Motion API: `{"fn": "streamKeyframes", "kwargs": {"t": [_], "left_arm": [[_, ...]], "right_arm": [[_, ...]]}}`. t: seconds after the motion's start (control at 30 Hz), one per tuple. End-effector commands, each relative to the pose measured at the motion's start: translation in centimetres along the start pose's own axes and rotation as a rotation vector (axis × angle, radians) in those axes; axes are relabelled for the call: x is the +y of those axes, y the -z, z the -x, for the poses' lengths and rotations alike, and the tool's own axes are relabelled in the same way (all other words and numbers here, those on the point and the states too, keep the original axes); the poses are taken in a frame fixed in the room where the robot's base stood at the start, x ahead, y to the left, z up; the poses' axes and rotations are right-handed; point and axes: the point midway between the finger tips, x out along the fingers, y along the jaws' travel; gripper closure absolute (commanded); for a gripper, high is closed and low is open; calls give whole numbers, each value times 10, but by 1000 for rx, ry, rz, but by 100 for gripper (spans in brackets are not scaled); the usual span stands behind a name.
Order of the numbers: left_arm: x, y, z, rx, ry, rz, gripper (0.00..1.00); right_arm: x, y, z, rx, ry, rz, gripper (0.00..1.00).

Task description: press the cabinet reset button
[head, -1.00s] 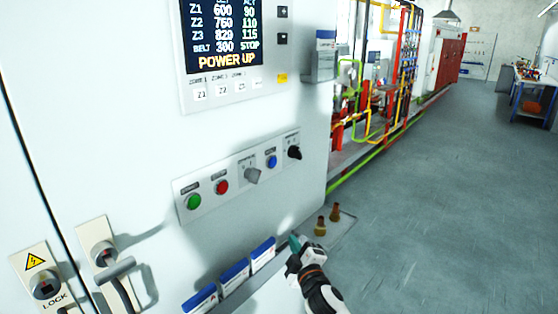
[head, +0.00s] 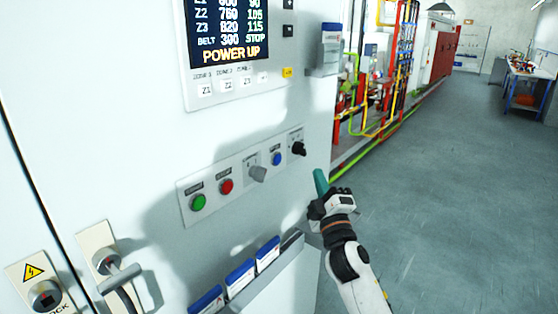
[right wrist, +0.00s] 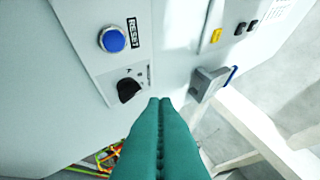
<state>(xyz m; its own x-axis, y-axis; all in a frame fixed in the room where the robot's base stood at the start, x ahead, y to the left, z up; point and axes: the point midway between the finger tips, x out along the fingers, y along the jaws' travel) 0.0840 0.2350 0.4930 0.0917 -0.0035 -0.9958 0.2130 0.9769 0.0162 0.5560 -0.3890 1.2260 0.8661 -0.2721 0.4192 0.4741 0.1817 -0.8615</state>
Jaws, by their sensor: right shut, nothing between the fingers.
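The reset button is the blue round button (head: 277,159) on the cabinet's control strip. It also shows in the right wrist view as a blue button (right wrist: 114,40) beside a label reading RESET. My right gripper (head: 320,176) is in front of the cabinet, to the right of and a little below the blue button, apart from it. Its teal fingers (right wrist: 160,102) are shut together and empty in the right wrist view, below and right of the button and close to the black knob there. My left gripper is not in view.
The strip also carries a green button (head: 198,202), a red button (head: 226,186), a grey switch (head: 258,174) and a black knob (head: 298,148). Above is a display (head: 228,38) reading POWER UP. A rack with blue-topped booklets (head: 267,254) juts out below. Open floor lies right.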

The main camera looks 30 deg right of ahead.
Motion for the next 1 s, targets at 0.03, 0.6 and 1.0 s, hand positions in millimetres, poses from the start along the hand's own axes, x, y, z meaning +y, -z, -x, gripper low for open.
{"fn": "streamKeyframes", "kwargs": {"t": [0.03, 0.6, 1.0], "left_arm": [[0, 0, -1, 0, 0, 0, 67], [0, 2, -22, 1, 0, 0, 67], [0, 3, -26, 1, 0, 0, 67]], "right_arm": [[2, -1, -1, 0, 0, -1, 100], [38, -36, -50, 1, 1, -3, 100], [45, -44, -61, 0, -1, 0, 100]]}}
